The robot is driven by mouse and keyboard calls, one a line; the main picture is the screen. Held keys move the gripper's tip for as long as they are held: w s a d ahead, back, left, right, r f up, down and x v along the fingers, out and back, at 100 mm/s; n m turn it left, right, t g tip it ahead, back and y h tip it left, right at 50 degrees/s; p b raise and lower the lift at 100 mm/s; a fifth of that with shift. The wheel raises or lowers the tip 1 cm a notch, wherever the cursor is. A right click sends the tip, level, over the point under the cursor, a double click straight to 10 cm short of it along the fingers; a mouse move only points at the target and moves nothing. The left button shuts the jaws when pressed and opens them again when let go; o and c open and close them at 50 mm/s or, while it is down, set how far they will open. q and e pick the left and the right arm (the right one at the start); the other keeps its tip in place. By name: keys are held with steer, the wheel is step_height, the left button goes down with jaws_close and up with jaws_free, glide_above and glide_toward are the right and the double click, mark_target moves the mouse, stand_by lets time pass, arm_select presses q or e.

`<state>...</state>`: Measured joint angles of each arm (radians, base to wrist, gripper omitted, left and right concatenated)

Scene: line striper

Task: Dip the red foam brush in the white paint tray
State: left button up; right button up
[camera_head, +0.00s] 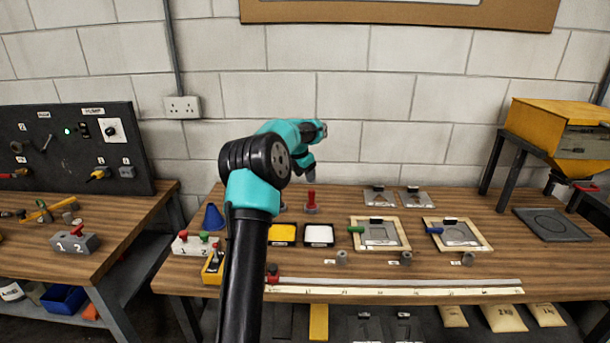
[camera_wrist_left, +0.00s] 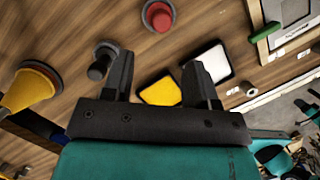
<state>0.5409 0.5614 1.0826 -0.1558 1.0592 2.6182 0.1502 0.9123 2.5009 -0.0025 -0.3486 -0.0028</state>
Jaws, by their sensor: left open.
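The red foam brush (camera_head: 311,201) stands upright in a grey holder at the back middle of the bench. In the left wrist view its red top (camera_wrist_left: 158,15) shows at the upper edge, beyond the fingertips. The white paint tray (camera_head: 319,236) lies in front of it, right of the yellow paint tray (camera_head: 283,235). The white tray also shows in the left wrist view (camera_wrist_left: 212,62), partly behind a finger. My left gripper (camera_wrist_left: 160,72) is open and empty, above the bench and apart from the brush. My right gripper is not in view.
Two framed stencils (camera_head: 379,234) (camera_head: 458,235) with green and blue handles lie to the right. A long ruler (camera_head: 400,290) runs along the front. A blue cone (camera_head: 213,218) stands at left. A yellow box (camera_head: 548,135) is raised on legs at right.

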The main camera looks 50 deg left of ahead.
mark_target(312, 190)
arm_select(q)
steer(key=shift+f, duration=0.15)
steer(key=shift+x, duration=4.9)
steer(key=shift+d, duration=0.1)
steer(key=c, duration=0.8)
steer(key=shift+r, duration=1.8)
steer(key=shift+w+d, duration=0.1)
